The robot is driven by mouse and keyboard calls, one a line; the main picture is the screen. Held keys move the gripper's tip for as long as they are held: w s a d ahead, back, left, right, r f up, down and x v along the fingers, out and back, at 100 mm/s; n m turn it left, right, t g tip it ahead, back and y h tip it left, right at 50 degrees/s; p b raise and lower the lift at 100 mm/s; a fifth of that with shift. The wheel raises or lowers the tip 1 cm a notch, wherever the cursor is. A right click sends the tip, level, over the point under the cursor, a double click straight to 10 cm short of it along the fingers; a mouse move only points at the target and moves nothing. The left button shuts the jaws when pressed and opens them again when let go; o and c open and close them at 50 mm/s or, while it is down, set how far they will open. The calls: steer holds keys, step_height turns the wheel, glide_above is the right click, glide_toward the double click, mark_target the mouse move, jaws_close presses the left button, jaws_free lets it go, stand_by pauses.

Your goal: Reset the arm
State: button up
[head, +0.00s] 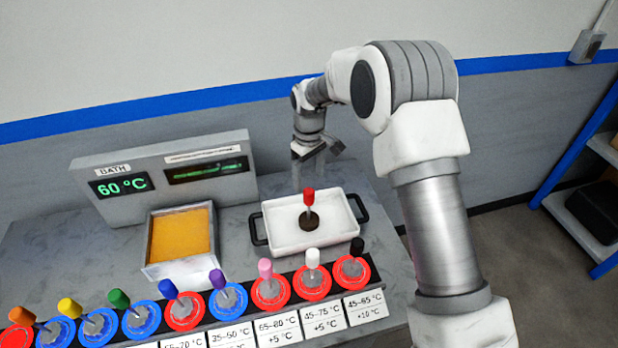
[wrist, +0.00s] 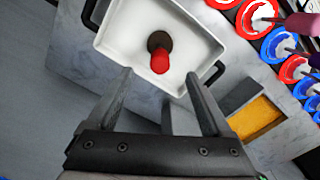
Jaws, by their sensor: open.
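My gripper (wrist: 157,85) is open and empty, its two fingers apart in the wrist view. In the head view my gripper (head: 308,158) hangs above and behind the white tray (head: 282,239). The tray also shows in the wrist view (wrist: 205,45). A red-capped piece with a dark round base (head: 309,208) stands in the tray. The wrist view shows its red cap (wrist: 160,62) beyond the fingertips, apart from them. The tray has black handles on both sides.
A bath (head: 181,240) with orange contents and a 60 °C display (head: 122,186) stands left of the tray. A front rack of several colour-capped pieces on red and blue discs (head: 270,292) has temperature labels. A blue-framed shelf (head: 590,150) is at the right.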

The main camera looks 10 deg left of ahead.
steer(key=shift+r, duration=0.1)
stand_by(0.3)
steer(key=s+d+r+m+t, duration=0.15)
steer(key=s+d+r, duration=0.25)
steer(key=d+r, duration=0.45)
steer(key=s+d+r+m+t, duration=0.1)
steer(key=s+d+r+m, duration=0.4)
steer(key=r, duration=0.7)
steer(key=s+d+r+m+t, duration=0.1)
steer(key=s+d+r+m, duration=0.1)
steer(key=s+d, duration=0.4)
steer(key=s+d+r+m+t, duration=0.2)
steer(key=s+d, duration=0.4)
steer(key=s, duration=0.8)
steer(key=shift+s+d+r+m, duration=0.15)
steer(key=shift+s+d+m, duration=0.05)
steer(key=shift+d+m, duration=0.15)
